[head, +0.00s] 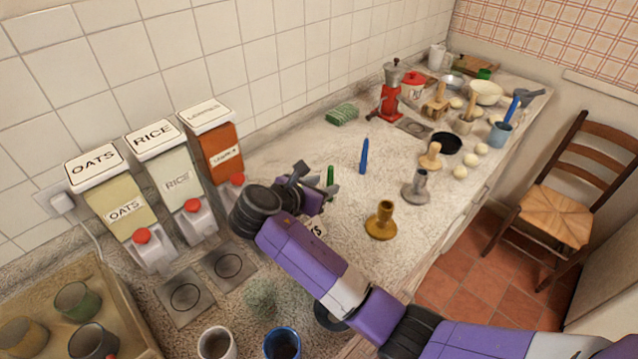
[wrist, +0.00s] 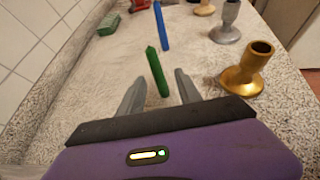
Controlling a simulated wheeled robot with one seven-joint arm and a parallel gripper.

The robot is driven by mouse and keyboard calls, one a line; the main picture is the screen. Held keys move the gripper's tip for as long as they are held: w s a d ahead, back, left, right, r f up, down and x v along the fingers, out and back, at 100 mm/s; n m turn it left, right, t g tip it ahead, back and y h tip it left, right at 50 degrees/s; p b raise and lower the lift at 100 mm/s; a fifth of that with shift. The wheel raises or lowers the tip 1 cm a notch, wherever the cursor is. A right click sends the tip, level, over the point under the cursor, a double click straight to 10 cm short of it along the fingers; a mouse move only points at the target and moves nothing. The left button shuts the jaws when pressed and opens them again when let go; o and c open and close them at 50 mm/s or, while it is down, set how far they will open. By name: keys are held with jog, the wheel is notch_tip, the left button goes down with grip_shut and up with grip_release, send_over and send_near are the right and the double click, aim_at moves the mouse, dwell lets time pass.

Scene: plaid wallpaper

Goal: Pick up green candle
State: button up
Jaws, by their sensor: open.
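The green candle (wrist: 157,72) stands upright on the speckled counter in the wrist view, between and just beyond the fingers of my gripper (wrist: 157,92). In the head view the green candle (head: 330,176) shows only in part, beside my gripper (head: 318,188), which hides its lower end. My gripper is open, with one finger on each side of the candle's line. I cannot tell how far the fingertips are from the candle.
A blue candle (head: 364,156) stands behind the green one. A brass candle holder (head: 381,220) and a grey holder (head: 416,187) stand to the right. Oats, rice and lentil dispensers (head: 178,184) line the wall at left. Bare counter (head: 290,148) lies behind my gripper.

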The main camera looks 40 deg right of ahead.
jog(key=x, duration=0.5)
jog(key=p+x, duration=0.1)
jog(key=x, duration=0.1)
jog(key=shift+w+d+r, duration=0.1)
jog(key=shift+w+d, duration=0.15)
jog(key=shift+d, duration=0.1)
jog(key=shift+c, duration=0.2)
grip_shut()
